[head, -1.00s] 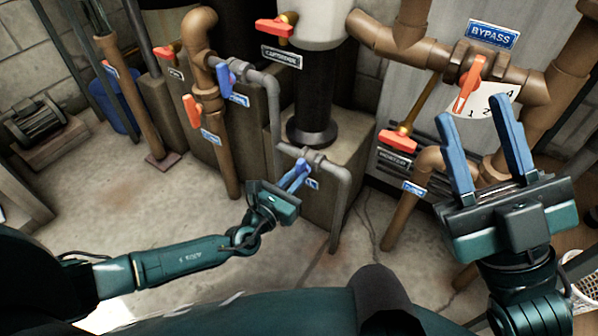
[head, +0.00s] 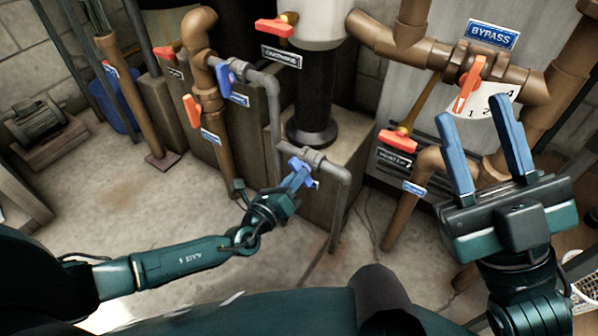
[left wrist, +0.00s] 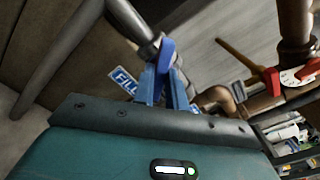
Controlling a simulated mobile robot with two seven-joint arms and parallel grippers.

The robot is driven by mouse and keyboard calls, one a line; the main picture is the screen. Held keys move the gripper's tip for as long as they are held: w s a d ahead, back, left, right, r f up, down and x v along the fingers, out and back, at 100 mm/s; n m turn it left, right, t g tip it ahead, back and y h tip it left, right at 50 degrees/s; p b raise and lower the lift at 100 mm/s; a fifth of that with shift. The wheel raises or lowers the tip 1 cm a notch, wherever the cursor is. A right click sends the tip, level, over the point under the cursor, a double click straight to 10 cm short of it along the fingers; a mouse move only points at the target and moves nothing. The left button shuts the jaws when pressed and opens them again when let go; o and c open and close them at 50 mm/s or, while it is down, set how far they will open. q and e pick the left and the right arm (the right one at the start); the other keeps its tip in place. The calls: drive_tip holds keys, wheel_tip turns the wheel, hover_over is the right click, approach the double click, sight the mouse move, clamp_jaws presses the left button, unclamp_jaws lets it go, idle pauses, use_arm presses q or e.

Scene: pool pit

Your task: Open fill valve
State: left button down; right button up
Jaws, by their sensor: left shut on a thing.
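The fill valve (head: 314,156) sits on the thin grey pipe in the lower middle of the head view. Its blue handle (left wrist: 167,54) shows between my left fingers in the left wrist view, beside the blue FILL label (left wrist: 124,82). My left gripper (head: 298,174) is shut on this handle; the fingers hide part of it and of the label in the head view. My right gripper (head: 473,112) is open and empty in front of the bypass pipe, at the right.
An orange-red bypass handle (head: 468,84) is under the BYPASS sign (head: 492,35). Other red handles (head: 274,28) and a blue handle (head: 224,76) stand on nearby pipes. A brown pipe (head: 398,222) stands right of the fill valve.

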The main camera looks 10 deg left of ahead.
use_arm(q)
drive_tip(key=n, duration=1)
drive_tip(key=shift+n, duration=0.3)
drive_tip(key=c, duration=1.3)
unclamp_jaws()
drive_tip(key=shift+v, duration=3.55)
